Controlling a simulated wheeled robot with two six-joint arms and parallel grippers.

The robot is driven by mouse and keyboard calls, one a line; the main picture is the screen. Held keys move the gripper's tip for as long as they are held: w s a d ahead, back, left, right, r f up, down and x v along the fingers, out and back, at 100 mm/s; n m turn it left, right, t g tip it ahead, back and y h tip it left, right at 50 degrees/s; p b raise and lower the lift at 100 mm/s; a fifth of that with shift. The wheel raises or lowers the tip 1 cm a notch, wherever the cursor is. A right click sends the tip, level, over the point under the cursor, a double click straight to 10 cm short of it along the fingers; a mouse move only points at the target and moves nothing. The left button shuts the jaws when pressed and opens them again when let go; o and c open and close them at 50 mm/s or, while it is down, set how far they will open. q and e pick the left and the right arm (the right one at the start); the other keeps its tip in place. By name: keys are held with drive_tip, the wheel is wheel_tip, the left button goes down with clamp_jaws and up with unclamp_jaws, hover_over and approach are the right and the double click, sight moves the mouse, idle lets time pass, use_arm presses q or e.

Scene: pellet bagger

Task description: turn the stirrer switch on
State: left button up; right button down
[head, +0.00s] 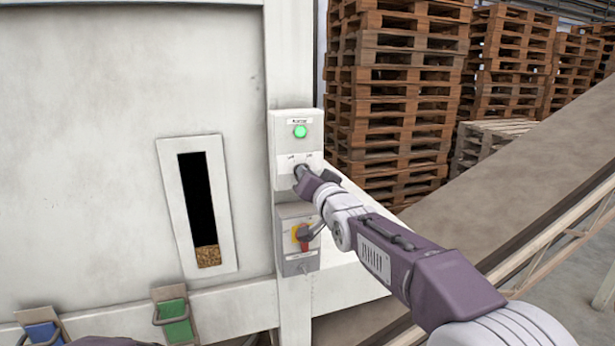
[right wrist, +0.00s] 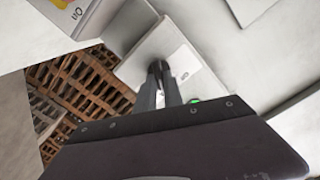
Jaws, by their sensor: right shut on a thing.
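The stirrer switch box (head: 283,143) is a white panel on the grey post, with a lit green lamp (head: 300,131) under a small label. The switch knob (head: 300,169) sits on its lower plate, mostly hidden by my fingers. My right gripper (head: 301,174) reaches in from the right and is shut on the knob. In the right wrist view, the fingers (right wrist: 159,72) close together against the white box (right wrist: 160,45). The knob's exact angle is hidden. My left gripper is not in view.
Below is a grey box (head: 290,212) with a red and yellow rotary switch (head: 301,236). Left is a sight window (head: 206,212) with pellets at its bottom. Green (head: 175,320) and blue (head: 42,332) handled parts sit low left. Pallet stacks (head: 395,90) stand behind.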

drive_tip(key=shift+f, duration=0.1)
drive_tip(key=c, duration=1.5)
unclamp_jaws()
drive_tip(key=shift+o, duration=0.2)
drive_tip(key=b+v, duration=0.3)
drive_tip(key=v, duration=0.6)
drive_tip(key=shift+b, duration=0.4)
drive_tip(key=shift+w, duration=0.1)
